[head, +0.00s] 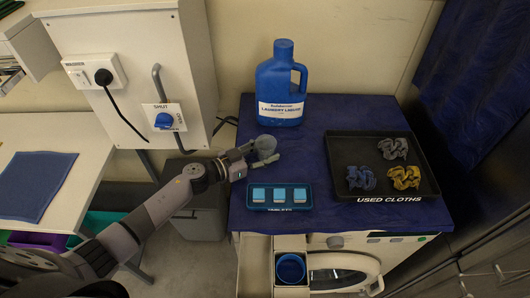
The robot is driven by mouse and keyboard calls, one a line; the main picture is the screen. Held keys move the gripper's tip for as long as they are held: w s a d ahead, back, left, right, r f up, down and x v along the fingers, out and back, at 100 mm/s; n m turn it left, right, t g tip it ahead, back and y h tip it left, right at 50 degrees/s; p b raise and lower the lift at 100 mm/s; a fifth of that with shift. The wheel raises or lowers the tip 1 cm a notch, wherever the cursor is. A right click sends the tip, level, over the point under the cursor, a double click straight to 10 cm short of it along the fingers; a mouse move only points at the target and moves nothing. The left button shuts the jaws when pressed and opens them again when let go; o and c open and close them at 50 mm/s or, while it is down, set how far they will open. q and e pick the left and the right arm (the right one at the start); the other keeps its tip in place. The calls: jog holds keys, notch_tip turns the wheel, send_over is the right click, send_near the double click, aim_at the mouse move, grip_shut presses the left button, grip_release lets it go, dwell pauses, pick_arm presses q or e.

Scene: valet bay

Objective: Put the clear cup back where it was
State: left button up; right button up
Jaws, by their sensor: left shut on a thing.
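My left gripper (262,155) reaches in from the left over the left side of the dark blue worktop. It is shut on a small greyish, see-through rounded thing that looks like the clear cup (265,144). The gripper is in front of and a little left of the blue laundry liquid jug (279,84), and behind the blue tablet tray (279,207). I cannot tell whether the cup touches the worktop. My right gripper is not in view.
A black tray labelled used cloths (384,142) holds three crumpled cloths at the right. Below the worktop, an open drawer with a blue round insert (290,268) juts out beside the washing machine door (345,275). A wall cabinet (130,60) hangs at the left, above my arm.

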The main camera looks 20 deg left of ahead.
pick_arm(q)
jog(key=shift+f, duration=0.2)
jog(key=o, duration=1.2)
jog(key=shift+f+b, duration=0.2)
jog(key=shift+b, duration=0.45)
jog(key=b+v, duration=0.2)
jog(key=v, duration=1.5)
jog(key=shift+s+r, duration=0.15)
jog(key=shift+s, duration=0.1)
